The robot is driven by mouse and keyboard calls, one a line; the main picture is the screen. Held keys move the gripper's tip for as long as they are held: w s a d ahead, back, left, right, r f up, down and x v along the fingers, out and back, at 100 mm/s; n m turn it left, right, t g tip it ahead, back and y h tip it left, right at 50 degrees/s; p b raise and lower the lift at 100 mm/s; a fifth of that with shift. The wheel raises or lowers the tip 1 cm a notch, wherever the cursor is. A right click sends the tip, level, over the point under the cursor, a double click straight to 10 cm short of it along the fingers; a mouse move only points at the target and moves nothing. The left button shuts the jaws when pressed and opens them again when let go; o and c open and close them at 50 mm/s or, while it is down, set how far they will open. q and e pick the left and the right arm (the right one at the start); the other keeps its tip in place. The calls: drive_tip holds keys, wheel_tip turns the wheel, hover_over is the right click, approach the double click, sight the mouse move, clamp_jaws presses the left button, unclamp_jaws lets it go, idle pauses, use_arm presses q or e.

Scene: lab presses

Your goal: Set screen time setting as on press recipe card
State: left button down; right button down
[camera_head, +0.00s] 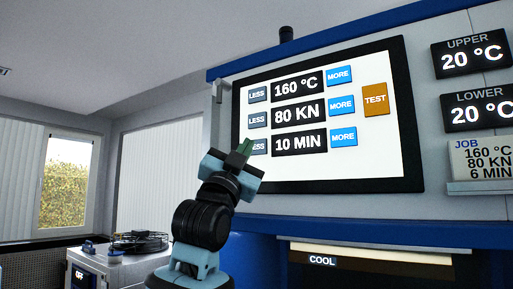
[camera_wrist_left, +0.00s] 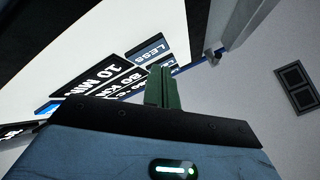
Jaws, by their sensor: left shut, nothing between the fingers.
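The press screen (camera_head: 300,165) shows 160 °C, 80 KN and a time field (camera_head: 299,142) of 10 MIN. Each row has a grey LESS button on its left and a blue MORE button on its right. The recipe card (camera_head: 484,160) at the right reads JOB, 160 °C, 80 KN, 6 MIN. My left gripper (camera_head: 244,147) is shut and empty, in front of the screen's lower left. Its fingertips partly cover the time row's LESS button (camera_head: 260,147). In the left wrist view the shut green fingers (camera_wrist_left: 162,88) point towards the screen (camera_wrist_left: 90,60); I cannot tell whether they touch it. My right gripper is out of view.
An orange TEST button (camera_head: 375,99) is at the screen's right. Displays marked UPPER (camera_head: 470,55) and LOWER (camera_head: 478,107) both read 20 °C. A COOL label (camera_head: 322,261) is below the screen. A white unit (camera_head: 105,268) stands at the lower left.

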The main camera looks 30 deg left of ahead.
use_arm(q)
drive_tip(key=shift+w, duration=0.1)
idle(0.3)
drive_tip(key=shift+w, duration=0.35)
drive_tip(key=shift+w+d, duration=0.1)
drive_tip(key=shift+w, duration=0.3)
idle(0.8)
drive_tip(key=shift+s, duration=0.8)
drive_tip(key=shift+s+a, duration=0.15)
drive_tip(key=shift+s, duration=1.1)
drive_tip(key=shift+s+a, duration=0.15)
drive_tip(key=shift+s, duration=1.1)
drive_tip(key=shift+f, duration=0.1)
